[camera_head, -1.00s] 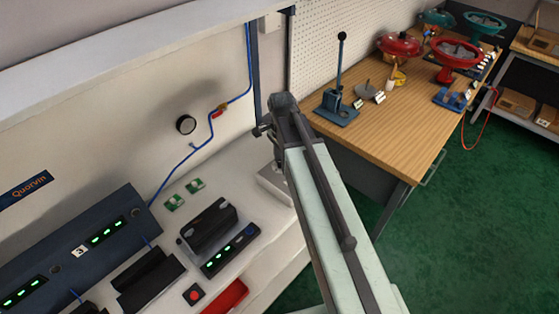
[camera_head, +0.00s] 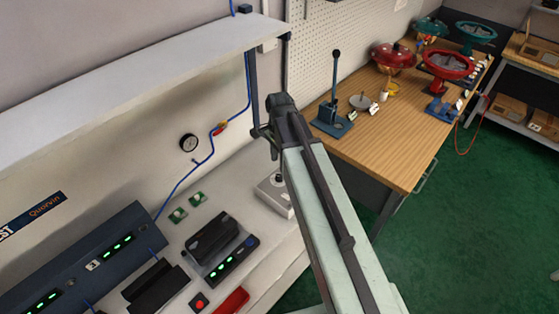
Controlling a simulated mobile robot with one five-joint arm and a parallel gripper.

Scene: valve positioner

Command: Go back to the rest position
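My pale arm link (camera_head: 335,220) rises from the bottom of the view to a dark joint (camera_head: 284,108) near the middle. A dark part of my arm (camera_head: 268,137) shows just beyond that joint, over the white bench. My gripper itself cannot be made out; it appears hidden behind the arm or out of view. No held object shows.
A white shelf (camera_head: 130,65) runs above the bench, its right end close to my arm's joint. The bench holds a dark panel (camera_head: 85,262), a black device (camera_head: 212,236) and a grey box (camera_head: 273,193). A wooden table (camera_head: 400,145) with red valves stands right. Green floor (camera_head: 450,225) is clear.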

